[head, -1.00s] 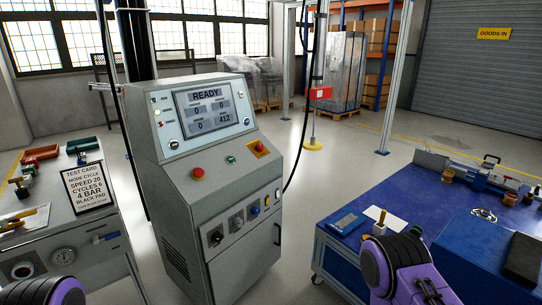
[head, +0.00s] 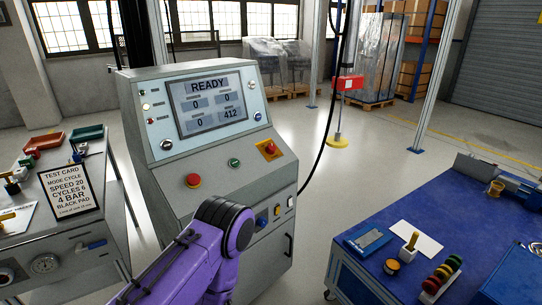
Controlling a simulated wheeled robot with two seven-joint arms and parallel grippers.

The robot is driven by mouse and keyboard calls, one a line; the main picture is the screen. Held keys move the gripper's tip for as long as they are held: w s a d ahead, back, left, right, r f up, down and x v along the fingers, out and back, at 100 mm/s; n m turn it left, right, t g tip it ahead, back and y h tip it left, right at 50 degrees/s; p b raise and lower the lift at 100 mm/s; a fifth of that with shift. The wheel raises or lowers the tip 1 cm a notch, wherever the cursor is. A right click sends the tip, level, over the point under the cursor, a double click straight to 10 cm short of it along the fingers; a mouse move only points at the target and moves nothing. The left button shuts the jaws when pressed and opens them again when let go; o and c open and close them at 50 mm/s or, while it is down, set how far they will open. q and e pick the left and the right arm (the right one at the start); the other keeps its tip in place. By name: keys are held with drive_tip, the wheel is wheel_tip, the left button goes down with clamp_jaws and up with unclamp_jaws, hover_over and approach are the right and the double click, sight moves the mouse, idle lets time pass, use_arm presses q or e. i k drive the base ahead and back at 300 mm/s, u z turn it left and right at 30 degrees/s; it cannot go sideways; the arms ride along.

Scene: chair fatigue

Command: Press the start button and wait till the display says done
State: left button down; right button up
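The grey control console (head: 150,190) stands in the middle of the head view. Its display (head: 209,101) reads READY, with small number fields below that show zeros and 412. On the sloping panel are a small green button (head: 234,162), a red mushroom button (head: 193,180) and a red button on a yellow base (head: 269,149). I cannot read a start label on any of them. My purple arm crosses the lower front of the console and hides some of its lower controls. Neither gripper shows.
A framed test card (head: 70,189) stands on the left bench (head: 95,236). A blue-topped bench (head: 400,225) on the right holds a tablet, a paper sheet and coloured round pads. A hanging cable and a red box (head: 347,83) are behind the console. Floor shows between console and blue bench.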

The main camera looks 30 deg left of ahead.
sight(235, 163)
drive_tip(key=u, duration=0.5)
drive_tip(key=i, duration=0.9)
drive_tip(key=u, duration=0.85)
